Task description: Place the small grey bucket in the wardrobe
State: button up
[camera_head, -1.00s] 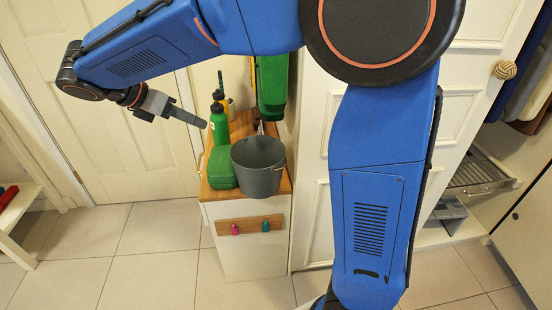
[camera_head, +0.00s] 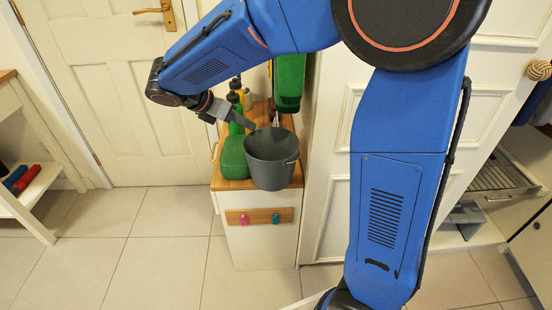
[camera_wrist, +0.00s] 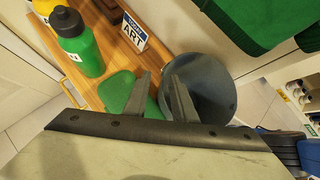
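The small grey bucket (camera_head: 272,168) stands upright on the wooden top of a white cabinet in the head view. In the wrist view the bucket (camera_wrist: 212,88) is just beyond my fingers, and the right finger overlaps it. My gripper (camera_head: 252,126) is above the cabinet top, at the bucket's left rear rim. In the wrist view my gripper (camera_wrist: 160,78) has its two fingers apart with nothing held. I cannot tell whether a finger touches the rim. The wardrobe (camera_head: 492,180) is at the right, partly hidden by my arm; its interior shows a wire rack.
A small ART sign (camera_wrist: 134,32) is behind. A green object (camera_head: 288,82) hangs above. The panelled wardrobe door (camera_head: 335,150) stands between cabinet and wardrobe interior. The tiled floor (camera_head: 150,245) is clear.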

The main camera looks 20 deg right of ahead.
jog(key=shift+x, duration=2.75)
grip_shut()
